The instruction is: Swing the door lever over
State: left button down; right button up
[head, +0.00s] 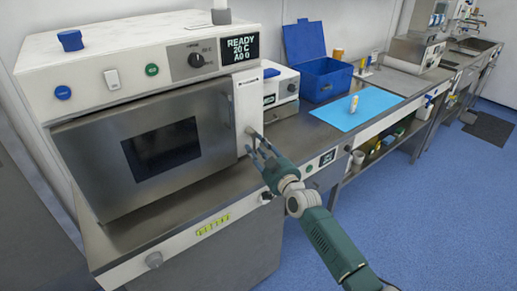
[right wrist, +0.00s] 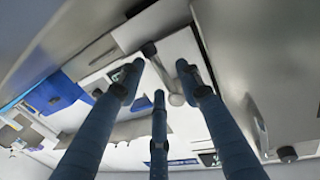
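The steel oven-like device has a closed door (head: 205,110) with a dark window. The door lever, a small grey handle, is at the white panel right of the door in the head view, mostly hidden by my fingers. In the right wrist view the lever (right wrist: 163,72) shows as a short grey bar with rounded ends. My right gripper (head: 257,147) is at the lever, its fingers spread. In the right wrist view the fingers (right wrist: 158,82) are apart with the lever between them; I cannot tell whether they touch it. My left gripper is not in view.
The device's display (head: 240,48) reads READY, 20 C. A small white unit (head: 282,85), an open blue box (head: 325,78) and a blue mat (head: 375,100) with a small bottle (head: 354,104) lie to the right on the bench. The blue floor in front is clear.

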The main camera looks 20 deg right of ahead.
jog(key=shift+c, duration=0.5)
grip_shut()
jog(key=m, duration=0.1)
jog(key=p, duration=0.1)
jog(key=a+m+p, duration=0.1)
jog(key=shift+s+r+m+g, duration=0.2)
jog(key=shift+r+m+g, duration=0.05)
jog(key=shift+m+g, duration=0.05)
jog(key=m+p, duration=0.1)
jog(key=a+m+p, duration=0.1)
jog(key=m, duration=0.1)
jog(key=shift+s+r+g+p, duration=0.2)
jog(key=shift+g+p, duration=0.1)
jog(key=m+p, duration=0.1)
jog(key=a+r+m, duration=0.1)
jog(key=m, duration=0.1)
jog(key=m+g+y+p, duration=0.1)
jog(key=m, duration=0.1)
jog(key=shift+s+a+r+p, duration=0.15)
jog(key=shift+s+a+p, duration=0.05)
jog(key=shift+s+p, duration=0.1)
jog(key=shift+a+r+m+g+y+p, duration=0.15)
jog(key=shift+r+m+y+p, duration=0.15)
jog(key=shift+m, duration=0.6)
jog(key=shift+a+r+m+g+y+p, duration=0.1)
jog(key=shift+r+m+g+y+p, duration=0.2)
jog(key=shift+m, duration=0.6)
